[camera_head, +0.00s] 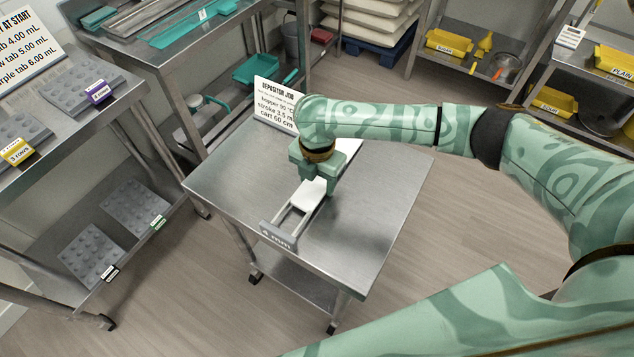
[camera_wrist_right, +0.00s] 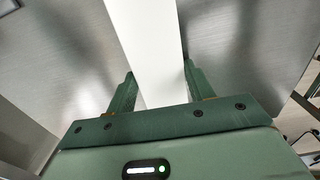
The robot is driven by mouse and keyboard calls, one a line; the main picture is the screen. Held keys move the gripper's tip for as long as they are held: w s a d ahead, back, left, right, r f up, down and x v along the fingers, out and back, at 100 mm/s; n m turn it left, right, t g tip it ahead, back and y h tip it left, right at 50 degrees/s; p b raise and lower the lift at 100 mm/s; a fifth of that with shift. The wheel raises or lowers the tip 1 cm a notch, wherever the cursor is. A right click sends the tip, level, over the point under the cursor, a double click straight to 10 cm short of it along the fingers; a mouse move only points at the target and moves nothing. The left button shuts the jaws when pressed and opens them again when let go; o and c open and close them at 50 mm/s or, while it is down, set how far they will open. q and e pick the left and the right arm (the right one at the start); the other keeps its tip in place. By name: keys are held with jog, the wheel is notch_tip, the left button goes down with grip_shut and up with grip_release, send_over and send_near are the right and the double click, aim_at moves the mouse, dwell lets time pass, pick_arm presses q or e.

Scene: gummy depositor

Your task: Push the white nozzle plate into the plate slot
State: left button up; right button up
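The white nozzle plate (camera_head: 309,194) lies along a narrow two-rail frame (camera_head: 290,216) on the steel cart. The frame's front end carries a grey "4 mm" label (camera_head: 277,236). An open gap shows between the rails, just behind the label. My right gripper (camera_head: 315,178) is low over the plate, one finger on each side. In the right wrist view the plate (camera_wrist_right: 150,45) passes between the fingertips (camera_wrist_right: 158,72), which meet its two edges. The hand and forearm hide part of the plate and the slot area behind it. My left gripper is not in view.
The steel cart top (camera_head: 370,235) is clear around the frame. A "Depositor job" sign (camera_head: 276,103) stands at its back edge. Steel shelves with grey moulds (camera_head: 75,95) stand at left. Racks with yellow trays (camera_head: 448,42) stand at back right.

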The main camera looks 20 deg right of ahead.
aim_at(317, 182)
jog(key=shift+c, duration=0.7)
jog(key=shift+r, duration=0.1)
jog(key=shift+r, duration=0.25)
notch_tip(317, 182, up, 3)
jog(key=shift+w+f+p, duration=0.1)
jog(key=shift+p, duration=0.95)
jog(key=s+d+r+p, duration=0.6)
jog(key=s+d+r, duration=0.2)
jog(key=d, duration=0.3)
jog(key=shift+s+r, duration=0.35)
jog(key=shift+r, duration=0.4)
jog(key=shift+d, duration=0.1)
